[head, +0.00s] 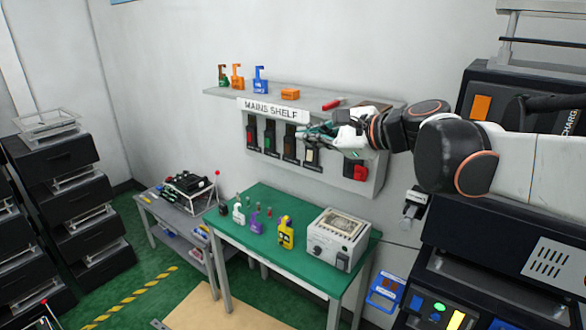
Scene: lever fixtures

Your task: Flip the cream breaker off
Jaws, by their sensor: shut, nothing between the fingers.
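The cream breaker (312,154) is the rightmost in a row of breakers on the panel under the shelf labelled "MAINS SHELF" (270,111). Its pale lever shows on a dark base; the lever's exact position is too small to tell. My gripper (312,132) is shut and empty, reaching in from the right just at the upper part of the cream breaker. It partly hides the breaker's top. I cannot tell whether the fingers touch the lever.
Red (251,134), green (268,140) and dark (289,147) breakers stand to the left. A red switch (357,171) sits to the right. Padlocks and a red item (333,104) lie on the shelf above. A green table (262,208) with a grey device (337,240) stands below.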

